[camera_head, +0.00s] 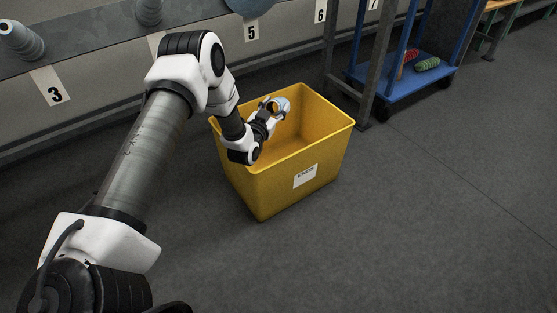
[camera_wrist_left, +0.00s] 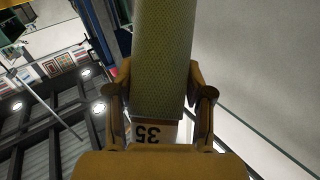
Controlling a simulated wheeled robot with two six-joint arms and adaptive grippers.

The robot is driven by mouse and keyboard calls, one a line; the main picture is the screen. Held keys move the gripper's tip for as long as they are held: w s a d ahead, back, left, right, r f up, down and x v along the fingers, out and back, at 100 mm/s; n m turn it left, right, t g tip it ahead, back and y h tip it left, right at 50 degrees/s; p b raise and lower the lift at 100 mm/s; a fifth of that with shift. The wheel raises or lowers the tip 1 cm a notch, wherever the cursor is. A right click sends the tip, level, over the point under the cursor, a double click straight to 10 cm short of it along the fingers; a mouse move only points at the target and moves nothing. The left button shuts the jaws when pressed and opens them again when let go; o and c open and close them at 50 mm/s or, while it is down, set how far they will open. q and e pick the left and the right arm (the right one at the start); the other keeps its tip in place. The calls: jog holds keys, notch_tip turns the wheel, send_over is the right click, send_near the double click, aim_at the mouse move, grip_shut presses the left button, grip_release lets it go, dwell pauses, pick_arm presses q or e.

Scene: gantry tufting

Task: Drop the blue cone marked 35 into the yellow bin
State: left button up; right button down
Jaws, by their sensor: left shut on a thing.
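The yellow bin (camera_head: 268,192) stands on the floor in the middle of the head view, open at the top, with a white label on its front. My left arm reaches over its left rim, and the left gripper (camera_head: 273,109) is at the bin's opening. It is shut on the blue cone (camera_head: 284,103), which shows small and pale blue there. In the left wrist view the cone (camera_wrist_left: 162,60) fills the space between the two fingers of the gripper (camera_wrist_left: 160,98). It looks yellow-green in this light, and its white end reads 35. My right gripper is not in view.
A grey shelf (camera_head: 95,62) with number tags and other cones, one a grey-blue cone (camera_head: 20,40), runs along the back left. A blue trolley (camera_head: 398,88) with red and green items stands behind the bin. Floor to the right is clear.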

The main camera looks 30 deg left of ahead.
pick_arm(q)
jog(key=o, duration=1.5)
notch_tip(320, 180, up, 10)
